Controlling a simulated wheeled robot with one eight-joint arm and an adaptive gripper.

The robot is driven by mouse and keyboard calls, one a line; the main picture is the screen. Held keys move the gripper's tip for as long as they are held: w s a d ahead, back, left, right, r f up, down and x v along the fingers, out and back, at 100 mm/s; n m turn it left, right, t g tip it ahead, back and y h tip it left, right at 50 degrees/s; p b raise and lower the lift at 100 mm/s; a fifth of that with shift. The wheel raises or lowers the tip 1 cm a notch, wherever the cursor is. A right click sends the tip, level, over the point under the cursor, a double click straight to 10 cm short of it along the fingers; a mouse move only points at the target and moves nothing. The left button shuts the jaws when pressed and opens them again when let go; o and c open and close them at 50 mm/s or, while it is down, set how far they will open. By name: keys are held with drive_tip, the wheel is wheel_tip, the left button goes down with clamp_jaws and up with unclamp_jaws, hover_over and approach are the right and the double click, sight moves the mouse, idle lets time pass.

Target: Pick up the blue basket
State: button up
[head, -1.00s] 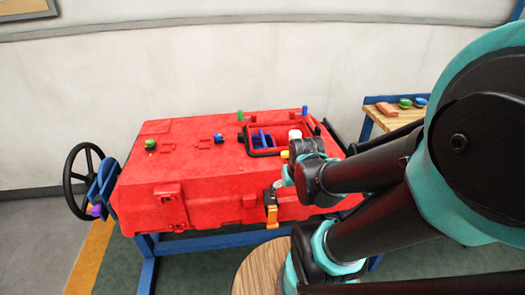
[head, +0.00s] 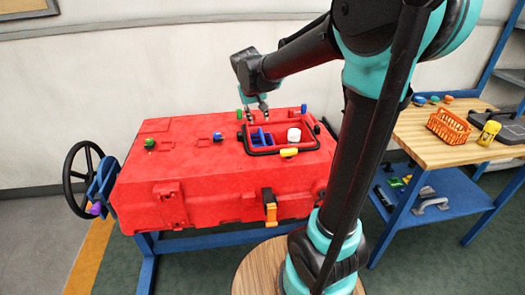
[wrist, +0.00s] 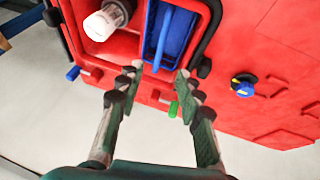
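The blue basket (head: 260,138) sits inside the black-rimmed opening in the top of the red tank (head: 185,175). In the wrist view the blue basket (wrist: 170,30) shows at the top, with a blue handle bar running along its middle. My gripper (head: 256,117) is above the far edge of the opening. In the wrist view my gripper (wrist: 158,80) has its two fingers wide apart, with nothing between them. The basket lies beyond the fingertips, and I see no contact.
A white-capped part (head: 294,135) sits beside the basket in the opening. A green peg (head: 239,115) and a blue peg (head: 304,109) stand at the tank's far edge. A wooden bench (head: 420,140) at right holds an orange basket (head: 449,126) and a yellow item (head: 489,132).

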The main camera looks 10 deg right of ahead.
sight(262, 137)
drive_tip(key=x, duration=1)
drive_tip(key=shift+f, duration=0.25)
drive_tip(key=x, duration=0.3)
drive_tip(key=shift+w+f, duration=0.3)
drive_tip(key=shift+f, duration=0.05)
drive_tip(key=shift+w+d+f, duration=0.1)
drive_tip(key=shift+w+f, duration=0.1)
drive_tip(key=shift+f, duration=0.35)
drive_tip(key=shift+f, duration=0.25)
drive_tip(key=shift+c, duration=0.4)
clamp_jaws()
